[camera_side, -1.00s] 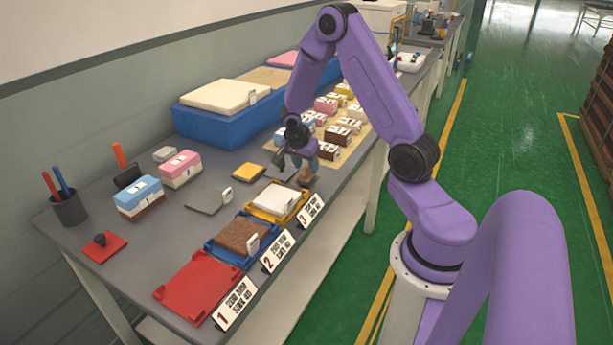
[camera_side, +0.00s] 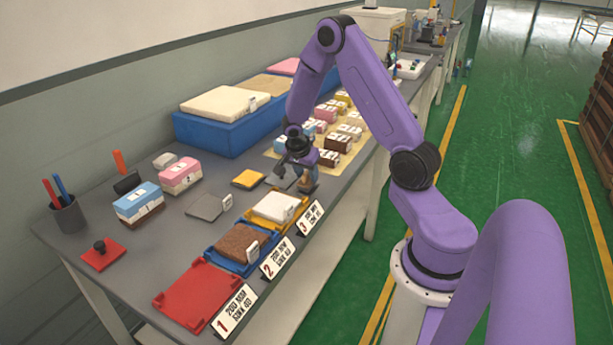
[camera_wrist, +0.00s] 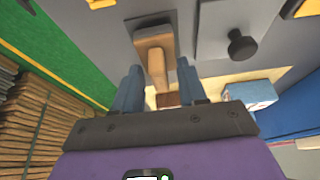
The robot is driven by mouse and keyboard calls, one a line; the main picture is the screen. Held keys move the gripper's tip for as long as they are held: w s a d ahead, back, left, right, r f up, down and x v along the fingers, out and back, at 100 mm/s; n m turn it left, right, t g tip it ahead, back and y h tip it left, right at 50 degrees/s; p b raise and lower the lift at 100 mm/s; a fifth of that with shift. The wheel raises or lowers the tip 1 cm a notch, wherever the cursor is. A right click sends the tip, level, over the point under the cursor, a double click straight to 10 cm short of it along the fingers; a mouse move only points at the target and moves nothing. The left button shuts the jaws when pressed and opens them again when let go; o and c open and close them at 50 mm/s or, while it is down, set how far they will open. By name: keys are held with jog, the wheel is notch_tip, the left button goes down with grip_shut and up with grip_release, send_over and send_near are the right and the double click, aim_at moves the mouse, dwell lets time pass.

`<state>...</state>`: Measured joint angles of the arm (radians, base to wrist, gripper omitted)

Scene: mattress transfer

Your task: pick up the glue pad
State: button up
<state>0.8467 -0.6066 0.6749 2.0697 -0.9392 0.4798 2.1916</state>
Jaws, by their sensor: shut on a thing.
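The thing I take as the glue pad is a wooden block with an upright wooden handle (camera_wrist: 156,62). It shows at the top centre of the wrist view, with its handle between my gripper's two blue-grey fingers (camera_wrist: 158,88). In the side view the wooden piece (camera_side: 308,181) is just under my gripper (camera_side: 298,166), at the table's front edge by sign 3. My gripper is shut on the handle. The fingers hide part of it in the side view. I cannot tell whether its base touches the table.
A grey plate with a black knob (camera_wrist: 240,45) lies close beside the handle. Small mattresses (camera_side: 337,142) stand on a tan mat behind my gripper. The yellow tray (camera_side: 286,222) with a white mattress and the red tray (camera_side: 195,292) are nearer the camera.

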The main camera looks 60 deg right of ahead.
aim_at(306, 171)
jog(key=shift+r, duration=0.4)
notch_tip(306, 171, up, 2)
jog(key=shift+r, duration=0.1)
jog(key=s+a+r, duration=0.7)
jog(key=s+r, duration=0.2)
jog(key=s, duration=0.3)
jog(key=shift+a+r, duration=0.2)
jog(key=shift+r, duration=0.1)
